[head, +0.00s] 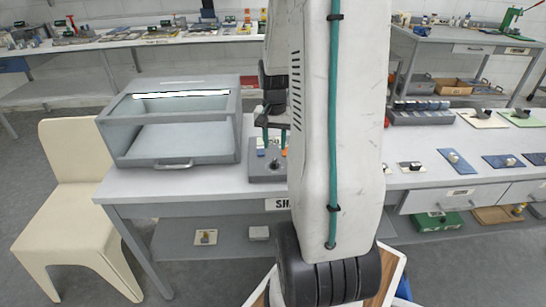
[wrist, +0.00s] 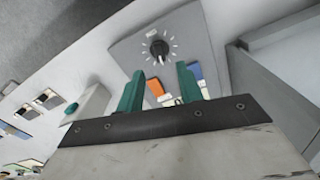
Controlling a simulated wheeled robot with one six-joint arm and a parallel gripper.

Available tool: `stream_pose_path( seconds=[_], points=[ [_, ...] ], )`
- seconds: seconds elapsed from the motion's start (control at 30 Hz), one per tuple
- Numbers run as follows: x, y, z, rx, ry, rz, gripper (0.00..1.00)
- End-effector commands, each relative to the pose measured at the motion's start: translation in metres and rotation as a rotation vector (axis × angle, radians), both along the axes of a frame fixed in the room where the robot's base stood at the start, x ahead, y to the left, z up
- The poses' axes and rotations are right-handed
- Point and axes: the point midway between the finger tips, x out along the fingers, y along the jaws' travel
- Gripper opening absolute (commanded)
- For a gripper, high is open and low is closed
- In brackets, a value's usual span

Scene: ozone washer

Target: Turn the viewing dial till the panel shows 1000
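The viewing dial (wrist: 158,48) is a black knob ringed by white tick marks on a grey control panel (wrist: 191,27) in the wrist view. In the head view the grey panel (head: 262,177) sits on the table beside the washer cabinet, partly hidden by my arm. My gripper (wrist: 160,69) is open, with two teal fingers spread apart and nothing held. Its fingertips are near the dial in the wrist view, apart from it. An orange part (wrist: 155,88) and a blue part (wrist: 196,71) of the panel show by the fingers. No number readout is legible.
The grey cabinet with a glass top (head: 178,121) stands left of the panel. Several small switch plates (head: 455,161) lie on the table at right. A cream chair (head: 72,190) stands at left. My arm hides the table's middle.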

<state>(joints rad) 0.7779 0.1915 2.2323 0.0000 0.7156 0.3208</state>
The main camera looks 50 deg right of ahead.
Motion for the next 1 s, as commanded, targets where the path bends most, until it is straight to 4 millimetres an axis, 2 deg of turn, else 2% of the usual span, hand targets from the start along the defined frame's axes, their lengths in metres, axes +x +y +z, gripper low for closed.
stream_pose_path(
  seconds=[0.2, 0.33, 0.5, 0.73, 0.77, 0.8, 0.9, 1.0],
  points=[
    [-0.001, 0.002, -0.037, 0.005, 0.005, 0.002, 0.36],
    [-0.001, 0.001, -0.054, 0.003, 0.003, 0.003, 0.36],
    [0.000, 0.001, -0.064, 0.001, 0.002, 0.004, 0.36],
    [0.000, 0.001, -0.065, 0.001, 0.002, 0.004, 0.36],
    [0.000, 0.001, -0.065, 0.001, 0.002, 0.004, 0.34],
    [0.000, 0.001, -0.064, 0.001, 0.002, 0.004, 0.22],
    [0.000, 0.001, -0.064, 0.001, 0.002, 0.004, 0.00],
    [0.000, 0.002, -0.064, 0.001, 0.002, 0.004, 0.00]
  ],
)
